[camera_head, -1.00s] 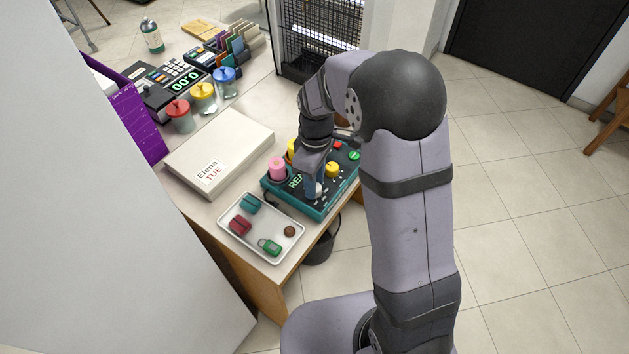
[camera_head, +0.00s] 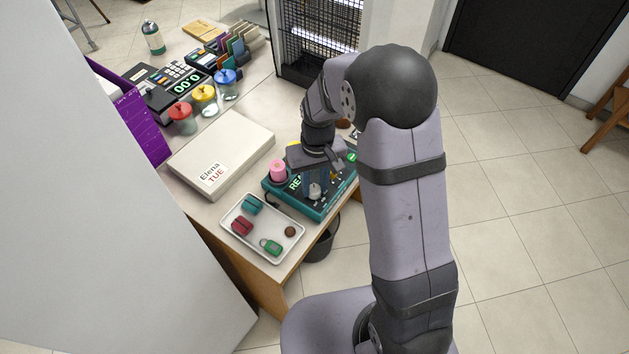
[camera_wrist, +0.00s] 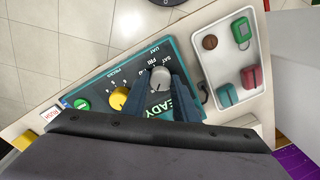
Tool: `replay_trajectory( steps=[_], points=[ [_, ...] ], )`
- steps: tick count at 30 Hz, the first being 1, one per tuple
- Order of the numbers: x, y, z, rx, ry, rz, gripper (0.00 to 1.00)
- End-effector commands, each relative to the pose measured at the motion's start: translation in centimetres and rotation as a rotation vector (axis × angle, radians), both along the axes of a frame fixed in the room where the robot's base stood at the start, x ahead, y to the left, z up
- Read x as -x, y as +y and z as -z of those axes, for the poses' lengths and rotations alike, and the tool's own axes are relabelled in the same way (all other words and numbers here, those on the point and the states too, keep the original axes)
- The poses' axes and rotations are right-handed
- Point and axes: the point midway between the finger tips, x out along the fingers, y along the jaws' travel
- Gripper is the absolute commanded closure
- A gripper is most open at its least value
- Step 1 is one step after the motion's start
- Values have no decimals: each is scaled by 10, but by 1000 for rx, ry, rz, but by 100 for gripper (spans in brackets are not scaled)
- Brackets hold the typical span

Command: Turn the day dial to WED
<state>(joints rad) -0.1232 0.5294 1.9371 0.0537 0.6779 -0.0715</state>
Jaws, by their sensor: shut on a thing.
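The teal control panel (camera_head: 312,212) sits at the desk's near right corner. Its day dial is a pale grey knob (camera_wrist: 160,77), low between my fingers, and it also shows in the head view (camera_head: 314,190). My gripper (camera_wrist: 161,82) is shut on this knob, with one dark blue finger on each side. In the wrist view, FRI and SAT can be read beside the knob. The other day marks are hidden or too small, and I cannot tell which day the knob points to. The panel display reads READY, partly covered by a finger.
A pale box (camera_head: 235,142) labelled Elena TUE lies behind. Jars stand farther back.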

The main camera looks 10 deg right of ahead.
Motion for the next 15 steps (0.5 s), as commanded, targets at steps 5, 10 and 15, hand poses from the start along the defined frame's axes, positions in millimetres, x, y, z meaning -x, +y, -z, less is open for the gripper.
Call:
replay_trajectory(
  steps=[5,10,15],
  points=[
    [-1,0,-2,0,-3,169,96],
    [-1,0,-3,-1,-4,328,96],
    [-1,0,-2,-1,-4,476,96]
  ],
)
